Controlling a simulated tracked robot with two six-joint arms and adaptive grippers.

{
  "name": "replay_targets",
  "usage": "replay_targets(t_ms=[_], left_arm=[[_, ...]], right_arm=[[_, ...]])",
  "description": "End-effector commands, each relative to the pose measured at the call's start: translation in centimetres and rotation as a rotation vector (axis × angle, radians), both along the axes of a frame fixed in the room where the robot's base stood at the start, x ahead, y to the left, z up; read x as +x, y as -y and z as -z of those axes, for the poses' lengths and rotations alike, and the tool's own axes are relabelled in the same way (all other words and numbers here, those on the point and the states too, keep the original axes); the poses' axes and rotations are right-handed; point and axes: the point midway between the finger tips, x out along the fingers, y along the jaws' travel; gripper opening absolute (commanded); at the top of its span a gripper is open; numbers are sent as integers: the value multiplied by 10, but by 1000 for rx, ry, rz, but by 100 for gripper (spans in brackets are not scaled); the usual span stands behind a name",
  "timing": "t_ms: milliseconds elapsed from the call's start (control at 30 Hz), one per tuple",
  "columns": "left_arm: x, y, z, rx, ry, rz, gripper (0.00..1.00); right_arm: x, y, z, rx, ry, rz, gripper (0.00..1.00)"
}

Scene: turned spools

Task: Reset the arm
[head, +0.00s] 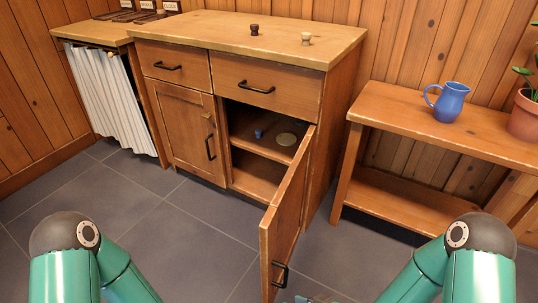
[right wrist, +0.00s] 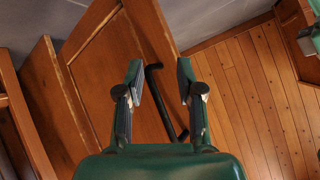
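My right gripper (right wrist: 160,72) is open in the right wrist view, its two fingers well apart with nothing clamped between them. The black handle (right wrist: 163,100) of the open cabinet door shows between and beyond the fingers; I cannot tell whether they touch it. In the head view the door (head: 286,215) stands swung out toward me, its handle (head: 280,275) low on it. Only a sliver of green, likely my right gripper, shows at the bottom edge beside the door. Both my arms come up from the bottom corners. My left gripper is out of view.
The cabinet (head: 245,38) has two dark and pale spools (head: 253,29) (head: 306,39) on top. A bench (head: 390,110) at right holds a blue jug (head: 448,102) and potted plant (head: 525,115). Floor at left is clear.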

Motion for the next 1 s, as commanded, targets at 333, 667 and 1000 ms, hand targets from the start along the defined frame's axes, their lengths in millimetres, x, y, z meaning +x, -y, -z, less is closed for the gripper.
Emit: replay_targets(t_ms=[333, 667, 1000], left_arm=[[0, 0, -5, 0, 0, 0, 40], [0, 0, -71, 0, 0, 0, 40], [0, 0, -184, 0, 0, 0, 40]], right_arm=[[-87, 46, 60, -162, -646, 374, 37], [-112, 49, -2, -170, -801, 452, 37], [-111, 50, -115, -170, -798, 450, 37]])
